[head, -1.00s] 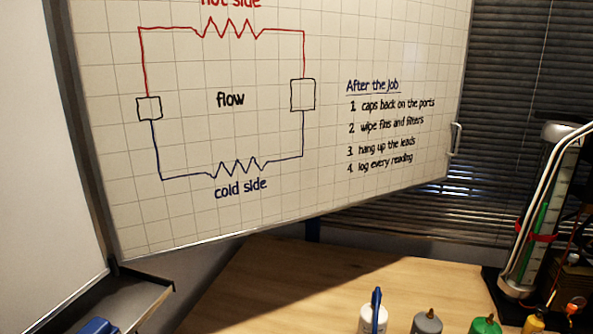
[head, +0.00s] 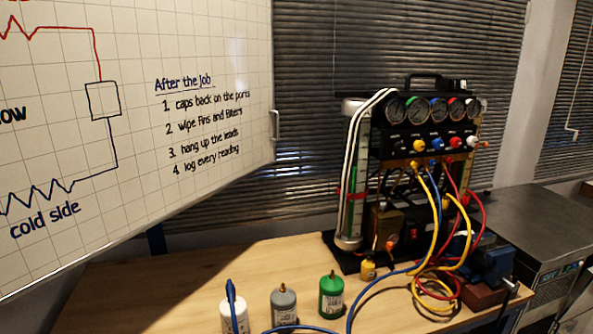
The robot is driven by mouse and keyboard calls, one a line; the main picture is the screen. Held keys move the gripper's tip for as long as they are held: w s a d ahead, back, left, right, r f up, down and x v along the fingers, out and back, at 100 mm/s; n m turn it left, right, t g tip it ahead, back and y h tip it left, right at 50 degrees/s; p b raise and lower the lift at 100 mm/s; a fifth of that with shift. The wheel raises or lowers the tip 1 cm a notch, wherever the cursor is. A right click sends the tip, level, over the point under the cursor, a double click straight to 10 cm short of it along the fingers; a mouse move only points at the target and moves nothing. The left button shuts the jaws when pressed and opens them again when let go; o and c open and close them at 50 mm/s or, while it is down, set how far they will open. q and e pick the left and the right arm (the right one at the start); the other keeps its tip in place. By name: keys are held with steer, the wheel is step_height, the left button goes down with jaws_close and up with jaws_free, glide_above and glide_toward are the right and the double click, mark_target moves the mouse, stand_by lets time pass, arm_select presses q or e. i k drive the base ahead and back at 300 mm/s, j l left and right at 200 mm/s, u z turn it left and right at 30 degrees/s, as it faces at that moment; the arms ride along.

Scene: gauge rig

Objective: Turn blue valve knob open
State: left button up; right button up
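The gauge rig (head: 392,142) stands on the wooden bench at the right of the head view, with a row of round gauges across its top. Below the gauges is a row of valve knobs in several colours. Neither of my grippers is in view.
White, grey (head: 284,305) and green (head: 331,296) bottles stand along the bench's front. Yellow, red and blue hoses (head: 430,235) loop from the rig onto the bench beside a blue vise (head: 493,262). A whiteboard (head: 200,200) hangs at left. The bench (head: 190,275) behind the bottles is clear.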

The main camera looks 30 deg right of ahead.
mark_target(437, 143)
steer(key=z, duration=1.7)
